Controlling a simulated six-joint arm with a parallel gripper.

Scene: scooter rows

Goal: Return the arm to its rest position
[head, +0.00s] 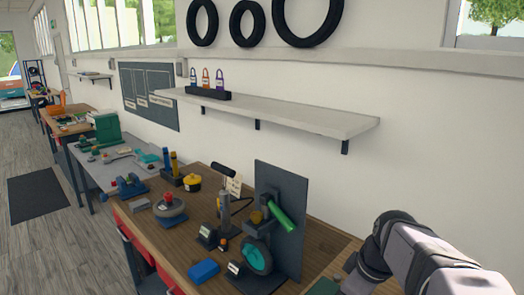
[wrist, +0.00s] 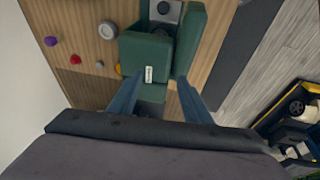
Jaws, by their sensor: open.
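My arm (head: 420,255) reaches in at the lower right of the head view, over the near end of the workbench. My gripper's fingertips are not in that view. In the wrist view my gripper (wrist: 159,83) is open, its two blue fingers apart and pointing at a dark green block-like fixture (wrist: 145,52) with a small white label. The fixture appears between and beyond the fingers. I cannot tell whether either finger touches it. Nothing is visibly held.
The wooden workbench (head: 140,232) carries a dark upright panel (head: 291,185) with a green cylinder (head: 281,217), close left of my arm. A blue block (head: 203,271) lies near the front edge. A wall shelf (head: 300,115) runs above. Small knobs, one purple (wrist: 50,41), show in the wrist view.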

